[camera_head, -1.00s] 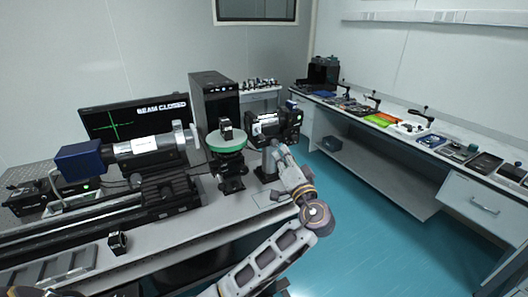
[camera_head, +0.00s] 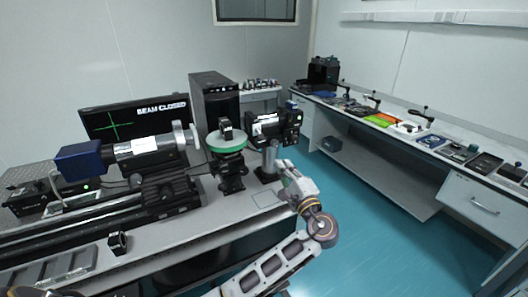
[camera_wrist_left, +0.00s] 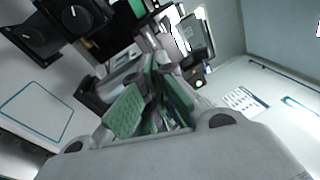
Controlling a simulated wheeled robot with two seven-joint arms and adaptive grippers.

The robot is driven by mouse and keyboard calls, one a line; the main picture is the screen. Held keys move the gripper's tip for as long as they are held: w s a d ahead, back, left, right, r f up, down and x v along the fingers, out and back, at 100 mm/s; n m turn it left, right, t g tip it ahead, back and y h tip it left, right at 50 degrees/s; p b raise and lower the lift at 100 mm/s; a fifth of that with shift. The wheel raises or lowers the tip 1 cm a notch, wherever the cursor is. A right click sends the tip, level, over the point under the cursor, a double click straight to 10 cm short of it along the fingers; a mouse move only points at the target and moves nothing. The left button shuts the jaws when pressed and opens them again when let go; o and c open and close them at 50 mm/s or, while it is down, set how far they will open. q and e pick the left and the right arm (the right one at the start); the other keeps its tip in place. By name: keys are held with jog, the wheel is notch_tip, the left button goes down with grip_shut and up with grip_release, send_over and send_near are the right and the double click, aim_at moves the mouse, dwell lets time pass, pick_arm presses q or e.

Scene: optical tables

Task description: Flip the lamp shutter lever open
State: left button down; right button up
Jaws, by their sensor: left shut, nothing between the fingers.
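The black lamp-like unit (camera_head: 274,127) with a white label stands on a post at the right end of the optical bench, a small green light on its right. I cannot make out its shutter lever. The monitor (camera_head: 137,118) reads "BEAM CLOSED". My left gripper (camera_head: 284,168) is shut and empty, just below and right of the unit, apart from it. In the left wrist view my gripper (camera_wrist_left: 160,78) shows green finger pads, with a dark unit and a green light (camera_wrist_left: 198,83) beyond the fingertips. The right gripper is not in view.
A black computer tower (camera_head: 213,98) stands behind. A side bench (camera_head: 410,150) with several tools is at right. Open floor lies between.

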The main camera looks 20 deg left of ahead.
pick_arm(q)
jog(key=shift+s+a+f+m+g+y, duration=0.15)
jog(key=shift+s+a+m+g+y, duration=0.1)
jog(key=shift+m, duration=2.15)
jog(key=shift+s+a+f+m+g+y, duration=0.2)
jog(key=shift+a+m+g, duration=0.1)
jog(key=shift+m, duration=2.1)
jog(key=shift+s+a+f+m+g+y, duration=0.1)
jog(key=shift+s+a+m+g+y, duration=0.15)
jog(key=shift+m, duration=2.15)
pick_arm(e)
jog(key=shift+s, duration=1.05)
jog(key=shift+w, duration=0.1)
